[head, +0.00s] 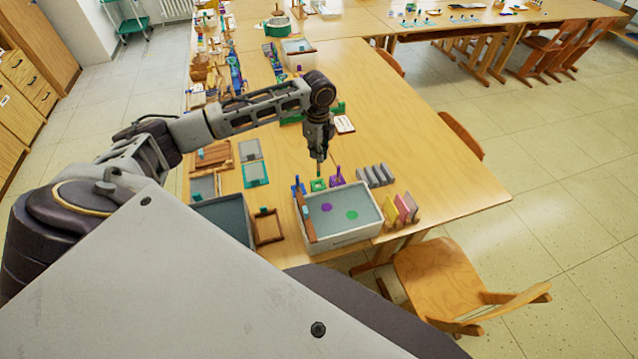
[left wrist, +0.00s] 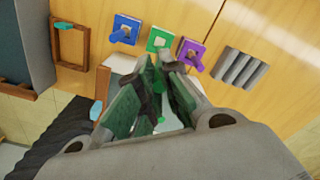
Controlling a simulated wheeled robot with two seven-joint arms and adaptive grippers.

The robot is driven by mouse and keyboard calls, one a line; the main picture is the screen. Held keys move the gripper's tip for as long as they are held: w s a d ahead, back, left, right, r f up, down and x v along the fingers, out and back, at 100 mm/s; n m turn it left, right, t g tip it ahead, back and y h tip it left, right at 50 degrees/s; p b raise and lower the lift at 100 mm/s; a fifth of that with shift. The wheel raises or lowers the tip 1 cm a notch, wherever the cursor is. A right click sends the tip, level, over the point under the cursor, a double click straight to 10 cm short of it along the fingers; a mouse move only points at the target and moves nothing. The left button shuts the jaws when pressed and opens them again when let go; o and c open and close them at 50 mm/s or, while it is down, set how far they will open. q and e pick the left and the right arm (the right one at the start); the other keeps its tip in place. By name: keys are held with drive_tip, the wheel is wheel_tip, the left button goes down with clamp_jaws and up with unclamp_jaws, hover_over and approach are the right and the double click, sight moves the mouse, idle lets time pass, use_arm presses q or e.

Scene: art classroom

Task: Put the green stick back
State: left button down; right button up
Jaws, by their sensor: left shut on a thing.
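My left gripper (head: 318,157) points down over the table and is shut on the green stick (head: 318,171), whose lower part shows below the fingers. Right under it is the green square base (head: 319,185); I cannot tell whether the stick touches it. In the left wrist view my left gripper's fingertips (left wrist: 160,66) lie just short of the green base (left wrist: 160,40), and the stick is mostly hidden. A blue base with a blue stick (head: 298,187) stands to the left and a purple one (head: 337,178) to the right. My right gripper is not in view.
A grey box (head: 345,238) with purple and green spots inside stands in front of the bases. Grey ridged blocks (head: 376,176) and coloured slabs (head: 402,209) stand to the right. Frames and trays crowd the left. The table (head: 440,160) is clear at the right.

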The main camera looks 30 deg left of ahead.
use_arm(q)
hover_over(318, 176)
drive_tip(key=shift+w+a+f, duration=0.1)
drive_tip(key=shift+w+f, duration=0.05)
drive_tip(key=shift+f, duration=1.35)
drive_tip(key=shift+w+f, duration=0.15)
drive_tip(key=shift+f, duration=1.35)
drive_tip(key=shift+f+p, duration=0.4)
drive_tip(key=shift+f, duration=1.45)
drive_tip(key=shift+f, duration=0.1)
drive_tip(key=c, duration=1.6)
unclamp_jaws()
drive_tip(key=shift+r+b, duration=0.55)
drive_tip(key=shift+r, duration=5.55)
